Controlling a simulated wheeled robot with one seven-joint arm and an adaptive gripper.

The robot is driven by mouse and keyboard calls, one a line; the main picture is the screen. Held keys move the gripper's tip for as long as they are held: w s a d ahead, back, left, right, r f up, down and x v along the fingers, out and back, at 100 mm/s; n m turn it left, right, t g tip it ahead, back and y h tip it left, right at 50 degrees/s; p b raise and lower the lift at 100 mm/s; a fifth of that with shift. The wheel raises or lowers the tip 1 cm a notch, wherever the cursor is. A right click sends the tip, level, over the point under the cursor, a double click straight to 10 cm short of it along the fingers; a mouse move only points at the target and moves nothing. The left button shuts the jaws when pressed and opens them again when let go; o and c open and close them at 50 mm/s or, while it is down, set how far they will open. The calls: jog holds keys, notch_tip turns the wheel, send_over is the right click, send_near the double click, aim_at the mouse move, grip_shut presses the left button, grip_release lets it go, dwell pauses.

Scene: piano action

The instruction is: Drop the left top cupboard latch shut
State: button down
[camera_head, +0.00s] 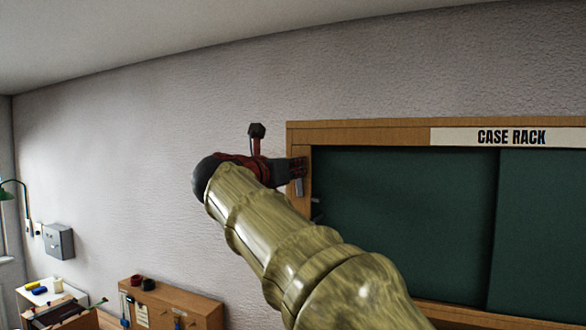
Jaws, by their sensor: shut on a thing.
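The cupboard (300,133) has a wooden frame and dark green doors (400,215), and its sign reads CASE RACK. My arm reaches up from the lower right to the cupboard's left upright, near the top corner. My gripper (296,171) is at this upright, its dark fingers pointing right. It is shut on the left top cupboard latch (299,187), a small grey metal piece that shows just below the fingers. The fingers hide most of the latch, so I cannot tell its exact angle. Small metal parts show just below, at the door's left edge.
Textured wall lies behind and left of my arm, with free room there. A grey wall box (59,241) hangs at far left. A green lamp (14,184) is at the left edge.

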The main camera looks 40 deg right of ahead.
aim_at(310, 170)
jog(key=shift+s, duration=0.1)
dwell(0.5)
jog(key=s+m+b, duration=0.1)
jog(key=m+b, duration=0.2)
jog(key=s+d+m+b, duration=0.1)
jog(key=m, duration=0.1)
jog(key=shift+s+d+f+b, duration=0.1)
jog(key=shift+s+f+b, duration=0.2)
jog(key=shift+f+b, duration=0.1)
jog(key=s+f+m+b, duration=0.1)
jog(key=f+m+b, duration=0.1)
jog(key=m+b, duration=0.2)
jog(key=s+d+f+m+b, duration=0.1)
jog(key=f+m+b, duration=0.1)
jog(key=m+b, duration=0.3)
jog(key=s+f+m+b, duration=0.2)
jog(key=m+b, duration=0.2)
jog(key=b, duration=0.1)
jog(key=shift+d+m, duration=0.35)
jog(key=shift+m, duration=0.05)
jog(key=shift+f, duration=0.1)
jog(key=c, duration=1.7)
grip_release()
jog(key=shift+a, duration=0.15)
